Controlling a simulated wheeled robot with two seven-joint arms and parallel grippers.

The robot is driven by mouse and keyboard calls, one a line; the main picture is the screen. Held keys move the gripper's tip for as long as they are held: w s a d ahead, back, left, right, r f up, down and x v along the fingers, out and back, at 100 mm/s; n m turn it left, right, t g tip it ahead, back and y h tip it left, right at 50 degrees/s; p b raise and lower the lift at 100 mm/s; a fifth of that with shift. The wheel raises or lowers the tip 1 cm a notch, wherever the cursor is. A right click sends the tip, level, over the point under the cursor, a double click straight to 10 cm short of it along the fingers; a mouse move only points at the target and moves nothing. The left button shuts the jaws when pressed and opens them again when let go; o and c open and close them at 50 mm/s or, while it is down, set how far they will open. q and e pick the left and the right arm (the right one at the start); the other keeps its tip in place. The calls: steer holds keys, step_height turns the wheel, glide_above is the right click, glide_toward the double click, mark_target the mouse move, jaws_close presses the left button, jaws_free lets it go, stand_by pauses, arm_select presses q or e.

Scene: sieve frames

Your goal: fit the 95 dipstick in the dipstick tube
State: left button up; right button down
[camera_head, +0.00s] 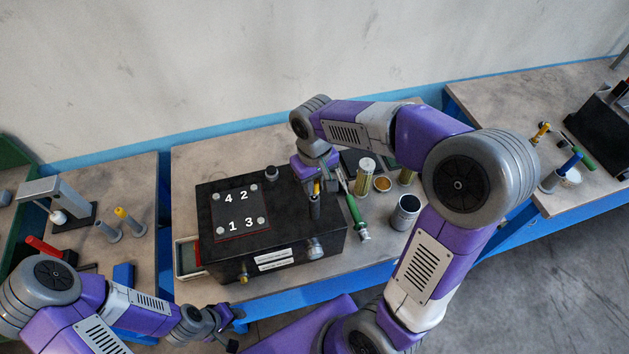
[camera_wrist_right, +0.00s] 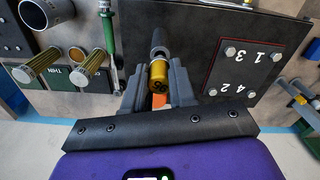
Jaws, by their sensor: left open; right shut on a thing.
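The 95 dipstick shows as a yellow handle (camera_wrist_right: 158,72) between the fingers of my right gripper (camera_wrist_right: 158,88) in the right wrist view; its marking is too small to read. My right gripper is shut on it, above the black box. In the head view the yellow of the handle (camera_head: 317,187) shows just above a dark grey upright tube (camera_head: 315,207), which I take for the dipstick tube, at the box's right part. The handle looks in line with the tube; I cannot tell how deep the stick sits. My left gripper (camera_head: 215,325) is open and empty, low at the front left.
The black box (camera_head: 225,255) carries a plate (camera_head: 240,225) numbered 1 to 4. Grey holders (camera_head: 130,222) stand on the left bench, one yellow-topped.

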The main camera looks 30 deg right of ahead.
steer(key=shift+f+b, duration=0.35)
steer(key=shift+f, duration=0.2)
steer(key=shift+f, duration=0.15)
steer(key=shift+f+b, duration=0.6)
steer(key=shift+f, duration=0.05)
steer(key=c, duration=0.8)
jaws_free()
steer(key=shift+c, duration=0.2)
steer(key=shift+r, duration=0.1)
step_height(320, 180, up, 8)
steer(key=shift+f+p, duration=0.2)
steer(key=shift+p, duration=0.3)
